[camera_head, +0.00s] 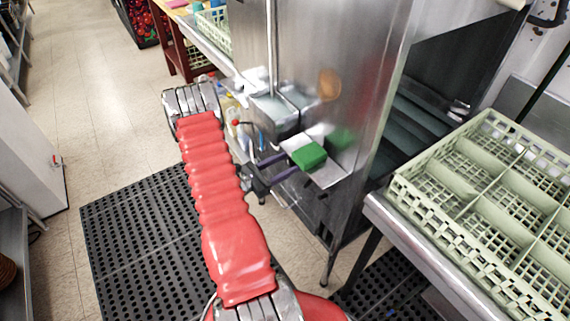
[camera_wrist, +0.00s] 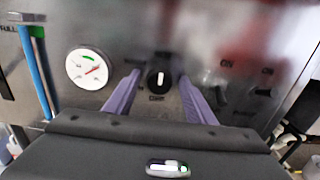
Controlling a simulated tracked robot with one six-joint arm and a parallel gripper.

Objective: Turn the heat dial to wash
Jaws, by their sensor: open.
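The heat dial (camera_wrist: 158,79) is a round black knob with a white pointer mark, on the steel panel in the wrist view. Its mark stands about upright. Small lettering above and below it is too blurred to read. My gripper (camera_wrist: 159,74) is open, with one purple finger on each side of the dial and a gap showing on both sides. I cannot tell how far the fingertips are from the panel. In the head view my gripper (camera_head: 288,163) reaches the side of the steel machine (camera_head: 345,65); the dial cannot be made out there.
A round white gauge (camera_wrist: 88,69) and a blue upright tube (camera_wrist: 36,75) are left of the dial; blurred switches (camera_wrist: 262,92) are right. A green sponge (camera_head: 308,156) sits on a small shelf close to my gripper. A pale green dish rack (camera_head: 440,235) stands at the right.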

